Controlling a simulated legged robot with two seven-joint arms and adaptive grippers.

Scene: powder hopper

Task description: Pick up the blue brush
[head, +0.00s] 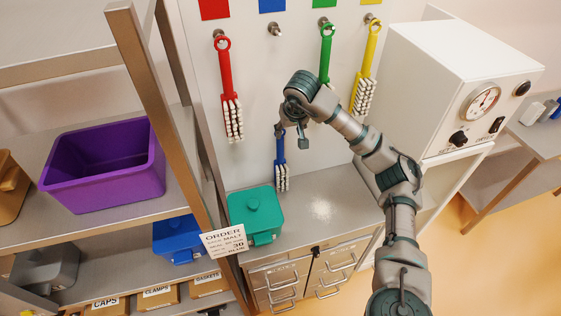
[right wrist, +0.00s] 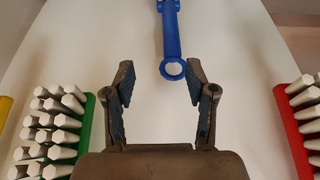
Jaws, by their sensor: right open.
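The blue brush (head: 281,162) is upright against the white wall panel, bristles down, its lower end near the back of the steel counter. Its upper handle is hidden behind my right gripper (head: 291,138) in the head view. In the right wrist view the blue handle (right wrist: 171,32) ends in a ring that appears between the tips of my open right gripper (right wrist: 160,68). The fingers do not touch it; the depth gap is hard to judge. My left gripper is not in view.
A red brush (head: 230,95), green brush (head: 326,52) and yellow brush (head: 368,65) hang on hooks. The hook under the blue square (head: 274,29) is empty. A teal lidded box (head: 256,212) stands on the counter; a white dial machine (head: 455,95) is at right.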

